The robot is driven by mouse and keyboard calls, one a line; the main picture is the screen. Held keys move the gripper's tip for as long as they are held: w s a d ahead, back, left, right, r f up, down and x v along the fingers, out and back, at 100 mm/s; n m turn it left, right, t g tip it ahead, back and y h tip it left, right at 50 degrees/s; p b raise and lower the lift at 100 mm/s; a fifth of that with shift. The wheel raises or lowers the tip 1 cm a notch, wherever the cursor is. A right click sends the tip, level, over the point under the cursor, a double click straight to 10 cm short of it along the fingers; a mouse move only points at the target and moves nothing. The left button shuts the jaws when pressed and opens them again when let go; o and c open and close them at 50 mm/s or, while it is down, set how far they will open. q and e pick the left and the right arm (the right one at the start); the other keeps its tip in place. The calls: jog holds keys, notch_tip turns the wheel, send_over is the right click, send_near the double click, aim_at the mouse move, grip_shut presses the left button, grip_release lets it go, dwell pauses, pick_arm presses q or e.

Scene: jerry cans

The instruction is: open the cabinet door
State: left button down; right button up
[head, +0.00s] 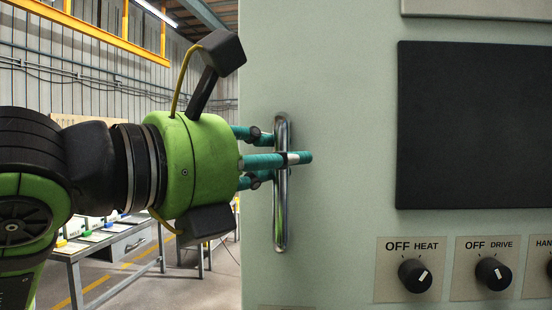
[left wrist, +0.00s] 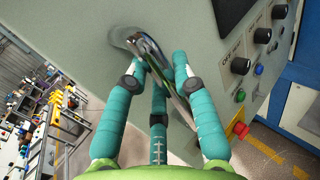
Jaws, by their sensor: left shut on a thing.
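The cabinet door (head: 330,120) is a pale grey-green panel with a dark window, and it also shows in the left wrist view (left wrist: 90,30). A shiny metal bar handle (head: 281,222) stands upright near its left edge. My left gripper (head: 290,158), with teal fingers and a green body, comes from the left and is shut on the handle at its upper half. In the left wrist view the handle (left wrist: 150,50) runs between the fingers. The fingers hide part of the bar. Whether the door stands ajar cannot be told. My right gripper is not in view.
Black knobs (head: 415,276) sit on labelled plates at the panel's lower right. A red emergency button (left wrist: 240,129) shows in the left wrist view. A workbench (head: 110,240) stands behind on the left. Some open floor lies beside it.

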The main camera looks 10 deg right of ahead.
pick_arm(q)
jog(key=c, duration=1.2)
grip_release()
jog(key=shift+c, duration=0.2)
jog(key=v, duration=1.2)
